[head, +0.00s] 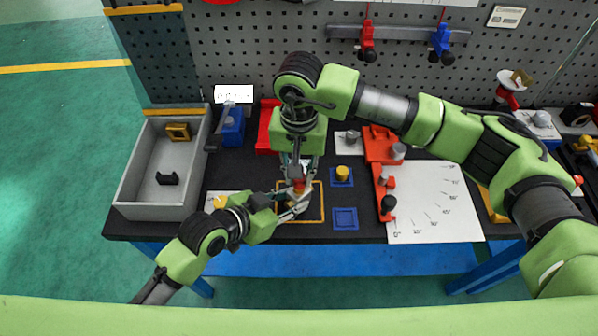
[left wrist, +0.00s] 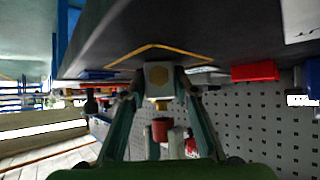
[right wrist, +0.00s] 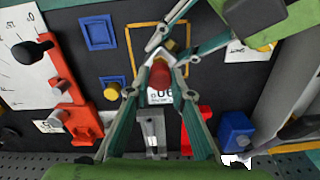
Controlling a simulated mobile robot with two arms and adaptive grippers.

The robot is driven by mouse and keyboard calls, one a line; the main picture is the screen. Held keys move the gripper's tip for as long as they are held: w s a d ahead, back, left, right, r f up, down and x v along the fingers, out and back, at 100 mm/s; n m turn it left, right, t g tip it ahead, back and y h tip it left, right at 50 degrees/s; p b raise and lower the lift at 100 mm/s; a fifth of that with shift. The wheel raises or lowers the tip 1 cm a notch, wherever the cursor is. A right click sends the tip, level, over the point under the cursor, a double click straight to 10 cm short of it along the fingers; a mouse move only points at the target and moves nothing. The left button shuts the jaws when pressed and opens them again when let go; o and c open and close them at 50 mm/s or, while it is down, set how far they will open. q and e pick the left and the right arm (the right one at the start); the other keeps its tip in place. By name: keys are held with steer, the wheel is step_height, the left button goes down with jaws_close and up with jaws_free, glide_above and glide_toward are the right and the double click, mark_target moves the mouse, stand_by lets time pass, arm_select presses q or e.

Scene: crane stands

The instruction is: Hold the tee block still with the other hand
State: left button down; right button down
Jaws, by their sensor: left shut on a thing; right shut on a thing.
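The tee block (left wrist: 158,74) is a grey block with a hexagonal brass-coloured face, seen in the left wrist view between the fingertips of my left gripper (left wrist: 160,82). It sits by the orange outline on the dark bench top. My left gripper (head: 293,200) comes in low from the left and is shut on the block. A red cylinder (right wrist: 160,76) with a brass end is in line with the block. My right gripper (right wrist: 160,90) is shut on this red cylinder from above. In the head view the fingers hide most of the block.
A grey tray (head: 158,211) with loose parts stands at the left. A blue square pad (head: 345,219), a yellow knob (head: 343,173), a red fixture (head: 379,146) and a white angle sheet (head: 435,205) lie to the right. A pegboard (head: 250,50) stands behind.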

steer(key=shift+f, duration=0.95)
stand_by(0.3)
steer(key=m, duration=0.5)
steer(key=shift+m, duration=1)
steer(key=m, duration=0.3)
steer(key=shift+m, duration=0.4)
steer(key=m, duration=0.4)
steer(key=shift+m, duration=0.4)
